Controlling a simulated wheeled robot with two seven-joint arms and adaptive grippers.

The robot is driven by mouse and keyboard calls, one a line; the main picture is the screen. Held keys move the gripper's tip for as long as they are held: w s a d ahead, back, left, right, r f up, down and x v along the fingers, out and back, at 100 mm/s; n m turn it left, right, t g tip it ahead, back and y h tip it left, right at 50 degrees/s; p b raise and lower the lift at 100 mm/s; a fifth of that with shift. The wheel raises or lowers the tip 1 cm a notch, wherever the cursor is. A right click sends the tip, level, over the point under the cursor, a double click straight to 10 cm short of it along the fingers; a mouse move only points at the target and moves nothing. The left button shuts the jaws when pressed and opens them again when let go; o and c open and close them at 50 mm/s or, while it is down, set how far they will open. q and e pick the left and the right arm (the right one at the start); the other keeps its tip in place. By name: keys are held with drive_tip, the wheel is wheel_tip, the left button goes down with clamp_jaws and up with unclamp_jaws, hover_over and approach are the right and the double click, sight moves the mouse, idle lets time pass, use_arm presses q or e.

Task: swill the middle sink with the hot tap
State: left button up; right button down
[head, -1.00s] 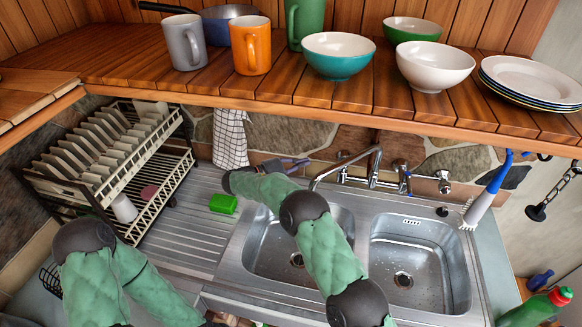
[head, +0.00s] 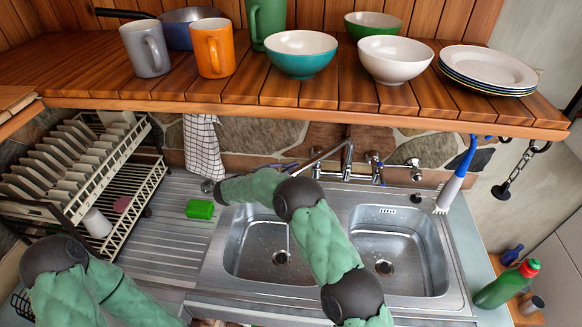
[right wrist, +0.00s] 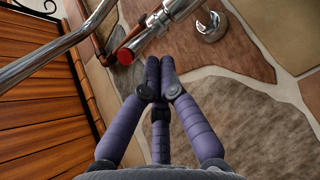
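The steel sink unit has two basins in view: a left basin (head: 262,262) and a right basin (head: 408,255). The chrome spout (head: 335,152) and taps stand behind them against the stone wall. A red-ended tap (right wrist: 125,57) is just beyond and left of my right fingertips in the right wrist view. My right gripper (right wrist: 160,78) has its purple fingers drawn together with nothing between them; they look apart from the tap. No running water shows.
A wooden shelf (head: 300,92) with mugs, bowls and plates overhangs the taps. A dish rack (head: 150,170) stands left, with a green sponge (head: 201,209) on the drainboard. A brush (head: 452,185) and a green bottle (head: 507,284) are at right.

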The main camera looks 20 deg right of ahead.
drive_tip(key=shift+r, duration=0.1)
drive_tip(key=s+n+t+b, duration=0.1)
drive_tip(key=s+n+t+y+b, duration=0.1)
drive_tip(key=b, duration=0.1)
drive_tip(key=s+d+n+t+b, duration=0.1)
drive_tip(key=t, duration=0.1)
drive_tip(key=shift+f+y+b, duration=0.25)
drive_tip(key=shift+y+b, duration=0.15)
drive_tip(key=shift+s+d+r+b, duration=0.15)
drive_tip(key=shift+s+b, duration=0.15)
